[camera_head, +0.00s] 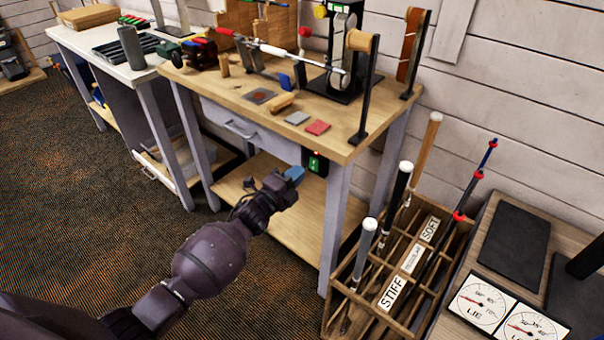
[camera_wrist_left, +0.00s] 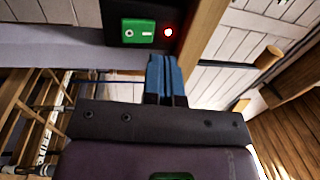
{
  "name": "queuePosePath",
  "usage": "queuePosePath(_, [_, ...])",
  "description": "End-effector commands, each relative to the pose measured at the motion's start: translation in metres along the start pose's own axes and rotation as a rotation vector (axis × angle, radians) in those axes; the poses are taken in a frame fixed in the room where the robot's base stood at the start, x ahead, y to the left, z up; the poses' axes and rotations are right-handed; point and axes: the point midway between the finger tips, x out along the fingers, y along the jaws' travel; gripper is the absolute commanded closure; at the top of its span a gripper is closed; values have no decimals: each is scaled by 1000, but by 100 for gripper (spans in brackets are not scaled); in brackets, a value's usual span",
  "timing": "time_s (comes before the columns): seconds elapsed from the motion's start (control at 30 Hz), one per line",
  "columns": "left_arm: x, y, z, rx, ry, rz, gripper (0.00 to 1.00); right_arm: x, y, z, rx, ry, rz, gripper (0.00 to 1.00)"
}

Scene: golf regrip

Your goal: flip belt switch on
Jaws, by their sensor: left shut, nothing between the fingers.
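The belt switch (camera_head: 314,163) is a small dark box with a green face, fixed under the front edge of the wooden workbench. In the left wrist view the green switch (camera_wrist_left: 138,32) has white marks, and a red lamp (camera_wrist_left: 168,32) glows at its right. My left gripper (camera_head: 296,173) has blue fingers, shut and empty, a little below and left of the box in the head view. In the wrist view the fingertips (camera_wrist_left: 164,62) point toward the box, just below the lamp; contact cannot be told. The belt machine (camera_head: 341,45) stands on the bench. My right gripper is not in view.
The workbench (camera_head: 345,140) carries a club shaft in a clamp, tools and small pads. A wooden rack (camera_head: 388,318) of clubs marked STIFF, REGULAR and SOFT stands at the right. A bench leg (camera_head: 335,225) is near the gripper. Carpet floor (camera_head: 80,210) is open at left.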

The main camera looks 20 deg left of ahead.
Motion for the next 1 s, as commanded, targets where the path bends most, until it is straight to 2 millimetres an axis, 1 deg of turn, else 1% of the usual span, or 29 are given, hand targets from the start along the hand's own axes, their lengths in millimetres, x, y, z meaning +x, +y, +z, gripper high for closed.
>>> queuePosePath(0.03, [-11, -4, 0, 1, -1, 0, 100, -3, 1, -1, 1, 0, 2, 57])
queuePosePath(0.17, [-34, -10, 0, 1, -1, 0, 100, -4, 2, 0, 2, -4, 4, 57])
queuePosePath(0.3, [-57, -15, 0, 1, 0, 1, 100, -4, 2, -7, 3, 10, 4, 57])
queuePosePath(0.5, [-81, -20, -1, 0, 0, 1, 100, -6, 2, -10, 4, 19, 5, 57])
queuePosePath(0.7, [-90, -22, -1, 0, 0, 1, 100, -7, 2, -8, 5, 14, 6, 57])
queuePosePath(1.0, [-91, -22, -1, 0, 0, 1, 100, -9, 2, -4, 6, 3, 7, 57])
